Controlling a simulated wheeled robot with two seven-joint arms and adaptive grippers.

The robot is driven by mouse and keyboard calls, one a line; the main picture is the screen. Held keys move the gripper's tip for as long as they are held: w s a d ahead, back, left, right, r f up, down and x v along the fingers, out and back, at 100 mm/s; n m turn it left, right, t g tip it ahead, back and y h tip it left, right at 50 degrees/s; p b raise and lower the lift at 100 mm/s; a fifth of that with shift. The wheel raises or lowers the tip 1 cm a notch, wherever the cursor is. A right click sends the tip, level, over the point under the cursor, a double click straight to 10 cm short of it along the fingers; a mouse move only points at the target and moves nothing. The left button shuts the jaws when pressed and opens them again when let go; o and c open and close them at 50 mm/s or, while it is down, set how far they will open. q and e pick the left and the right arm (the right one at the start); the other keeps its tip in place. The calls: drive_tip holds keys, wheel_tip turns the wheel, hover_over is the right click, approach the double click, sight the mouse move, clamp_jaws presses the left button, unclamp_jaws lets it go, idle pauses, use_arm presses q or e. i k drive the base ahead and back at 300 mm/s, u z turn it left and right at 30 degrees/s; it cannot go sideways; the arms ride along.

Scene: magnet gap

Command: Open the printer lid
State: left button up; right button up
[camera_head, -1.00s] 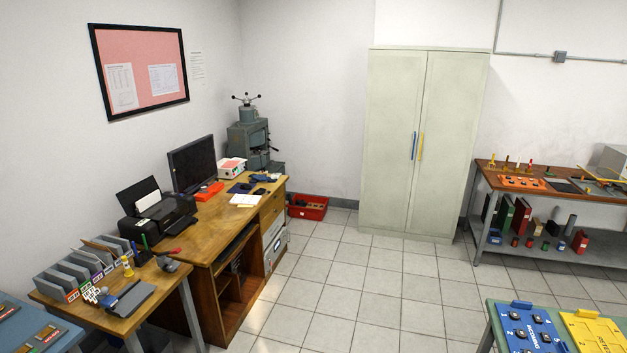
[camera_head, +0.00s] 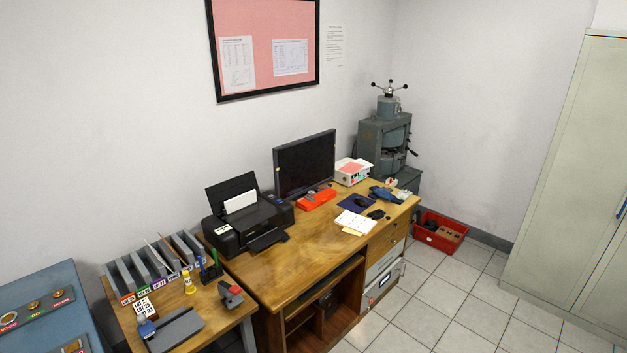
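A black printer (camera_head: 247,222) stands on the left part of the wooden desk (camera_head: 290,262), close to the wall. Its rear paper support is raised with white paper in it, and its front output tray sticks out. The lid on top of the printer body looks closed. Neither of my grippers shows in the view.
A monitor (camera_head: 304,163), a red-orange box (camera_head: 316,199) and papers (camera_head: 354,222) are on the desk. A side table (camera_head: 206,302) with grey file slots stands left of it. A red crate (camera_head: 440,231) is on the floor. Tiled floor (camera_head: 440,310) right of the desk is clear.

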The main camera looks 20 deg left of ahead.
sight(246, 219)
drive_tip(key=u, duration=0.7)
drive_tip(key=i, duration=1.45)
drive_tip(key=u, duration=0.7)
